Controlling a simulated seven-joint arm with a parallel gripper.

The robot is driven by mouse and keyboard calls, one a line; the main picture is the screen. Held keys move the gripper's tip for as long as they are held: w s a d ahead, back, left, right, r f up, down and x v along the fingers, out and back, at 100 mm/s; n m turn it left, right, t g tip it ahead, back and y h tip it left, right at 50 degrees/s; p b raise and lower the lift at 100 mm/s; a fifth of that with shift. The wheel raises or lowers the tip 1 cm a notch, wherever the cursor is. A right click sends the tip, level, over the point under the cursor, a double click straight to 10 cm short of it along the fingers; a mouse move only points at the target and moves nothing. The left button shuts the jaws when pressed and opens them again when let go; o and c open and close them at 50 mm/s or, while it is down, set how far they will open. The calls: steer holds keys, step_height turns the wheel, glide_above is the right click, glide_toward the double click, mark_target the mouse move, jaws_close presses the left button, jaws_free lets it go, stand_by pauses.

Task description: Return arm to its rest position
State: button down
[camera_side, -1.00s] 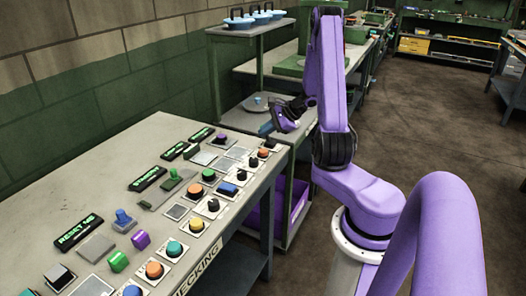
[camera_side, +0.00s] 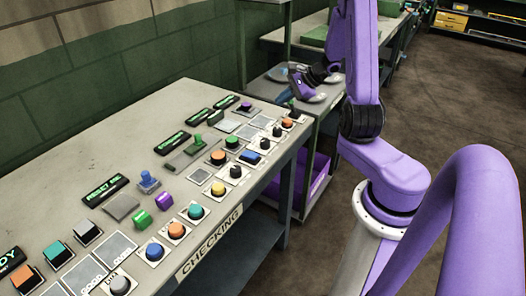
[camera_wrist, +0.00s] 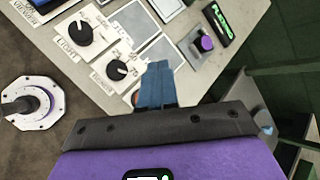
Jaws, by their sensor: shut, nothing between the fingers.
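My gripper (camera_side: 294,92) hangs over the far right end of the bench, by the last dials of the control panel. In the wrist view its blue fingers (camera_wrist: 157,84) are together with nothing between them. They stand in front of the panel's grey plates and hide part of an orange button. My gripper's height above the bench is hard to tell.
The grey bench (camera_side: 105,125) carries buttons, dials, a green slider (camera_side: 197,141) and lit label displays (camera_side: 106,190). A lower table (camera_side: 262,87) with a grey round plate stands beyond it. A purple bin (camera_side: 320,180) sits below. Open floor lies to the right.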

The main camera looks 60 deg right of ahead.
steer(key=s+a+r+n+g+y, duration=0.2)
steer(key=a+n+g, duration=0.2)
steer(key=a+n, duration=0.65)
steer(key=s+a+r+n+g+y, duration=0.25)
steer(key=a+n+g, duration=0.2)
steer(key=a, duration=1.05)
steer(key=s+a+r+n+h, duration=0.2)
steer(key=s+n+h, duration=0.1)
steer(key=s+n, duration=0.7)
steer(key=s+a+r+n+h, duration=0.2)
steer(key=s+a+n+h, duration=0.1)
steer(key=s+n, duration=0.7)
steer(key=shift+s+a+h, duration=0.35)
steer(key=shift+s+h, duration=0.05)
steer(key=shift+h, duration=0.15)
